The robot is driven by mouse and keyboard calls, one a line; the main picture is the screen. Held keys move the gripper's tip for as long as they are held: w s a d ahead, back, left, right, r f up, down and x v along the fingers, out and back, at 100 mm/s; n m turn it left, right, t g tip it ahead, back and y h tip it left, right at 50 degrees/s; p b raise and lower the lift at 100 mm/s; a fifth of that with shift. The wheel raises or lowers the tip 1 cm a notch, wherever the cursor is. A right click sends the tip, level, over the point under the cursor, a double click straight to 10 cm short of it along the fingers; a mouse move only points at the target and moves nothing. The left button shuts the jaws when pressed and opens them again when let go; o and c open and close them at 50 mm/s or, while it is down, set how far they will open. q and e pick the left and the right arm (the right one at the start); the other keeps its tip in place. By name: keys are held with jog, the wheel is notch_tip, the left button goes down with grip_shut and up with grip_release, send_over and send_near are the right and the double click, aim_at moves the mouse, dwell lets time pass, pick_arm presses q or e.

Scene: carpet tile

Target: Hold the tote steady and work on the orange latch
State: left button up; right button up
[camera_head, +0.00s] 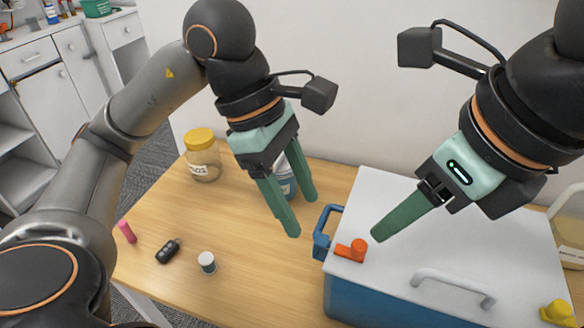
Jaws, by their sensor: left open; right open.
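The tote (365,299) is a blue box with a white lid (448,238), standing on the right part of the wooden table. The orange latch (352,250) sits at the lid's left edge, beside a blue side handle (322,235). My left gripper (304,216) is open and empty, left of the tote and above the table. My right gripper (376,236) is open, over the lid, with its visible fingertip just right of the orange latch, apparently not touching it. Its other finger is hidden.
A yellow-lidded jar (203,157) stands at the back left. A blue-labelled container (283,180) is partly hidden behind my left gripper. A pink cylinder (127,232), a black key fob (168,251) and a small white-capped bottle (207,262) lie along the front left.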

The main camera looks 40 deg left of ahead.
aim_at(316, 240)
pick_arm(q)
jog(key=shift+x, duration=2.75)
jog(key=shift+c, duration=0.2)
grip_shut()
